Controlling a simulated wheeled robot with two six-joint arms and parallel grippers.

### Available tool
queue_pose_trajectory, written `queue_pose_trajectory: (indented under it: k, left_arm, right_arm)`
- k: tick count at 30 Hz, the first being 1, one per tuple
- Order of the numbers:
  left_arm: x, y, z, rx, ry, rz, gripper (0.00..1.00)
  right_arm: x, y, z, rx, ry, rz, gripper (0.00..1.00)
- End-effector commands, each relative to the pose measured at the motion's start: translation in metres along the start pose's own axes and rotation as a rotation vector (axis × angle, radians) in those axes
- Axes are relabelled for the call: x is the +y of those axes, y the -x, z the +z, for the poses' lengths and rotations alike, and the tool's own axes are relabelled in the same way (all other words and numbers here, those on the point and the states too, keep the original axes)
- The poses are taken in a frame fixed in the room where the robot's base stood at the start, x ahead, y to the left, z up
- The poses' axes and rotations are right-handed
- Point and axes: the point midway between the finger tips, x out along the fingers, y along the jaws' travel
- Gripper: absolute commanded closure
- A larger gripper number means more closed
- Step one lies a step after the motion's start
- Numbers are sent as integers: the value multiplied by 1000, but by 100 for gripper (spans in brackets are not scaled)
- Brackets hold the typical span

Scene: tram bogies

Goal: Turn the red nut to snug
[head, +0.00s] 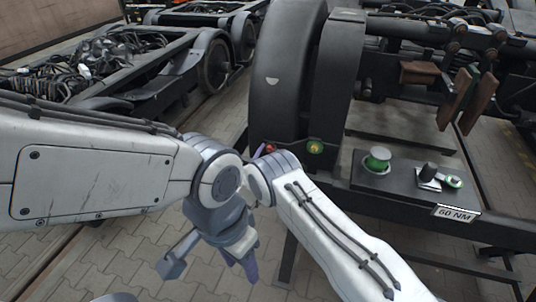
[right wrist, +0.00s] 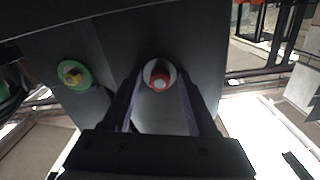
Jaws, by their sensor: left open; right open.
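The red nut (right wrist: 159,74) is on the dark plate, with a pale ring around it, in the right wrist view. It shows as a small red spot in the head view (head: 270,148), partly hidden by my right wrist. My right gripper (right wrist: 159,84) is open, with one finger on each side of the red nut; I cannot tell whether they touch it. My left gripper (head: 210,268) is open and empty, pointing down over the paving, below my right wrist.
A green-ringed brass bolt (right wrist: 74,74) sits left of the red nut; the head view shows it too (head: 315,147). A green spool-like part (head: 377,160), a black-handled part (head: 428,176) and a green ring (head: 452,181) are on the dark shelf above a "60 NM" sign (head: 456,214). A large wheel (head: 285,70) stands behind.

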Motion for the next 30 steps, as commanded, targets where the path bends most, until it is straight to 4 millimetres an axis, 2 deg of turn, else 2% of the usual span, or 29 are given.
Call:
queue_pose_trajectory:
  k: [4, 5, 6, 9, 20, 30]
  left_arm:
    - [0, 0, 0, 0, 0, 0, 50]
    - [0, 0, 0, 0, 0, 0, 50]
    - [0, 0, 0, 0, 0, 0, 50]
    - [0, 0, 0, 0, 0, 0, 50]
    - [0, -5, 0, 0, 0, 0, 50]
    - [-2, -31, 2, 0, 0, 0, 50]
  right_arm:
    - [0, 0, 0, 0, 0, 0, 41]
    - [0, 0, 0, 0, 0, 0, 49]
    - [0, 0, 0, 0, 0, 0, 64]
    - [0, 0, 0, 0, 0, 0, 100]
    - [0, 1, 2, 0, -32, 0, 100]
    - [1, 1, 4, 0, -244, 0, 100]
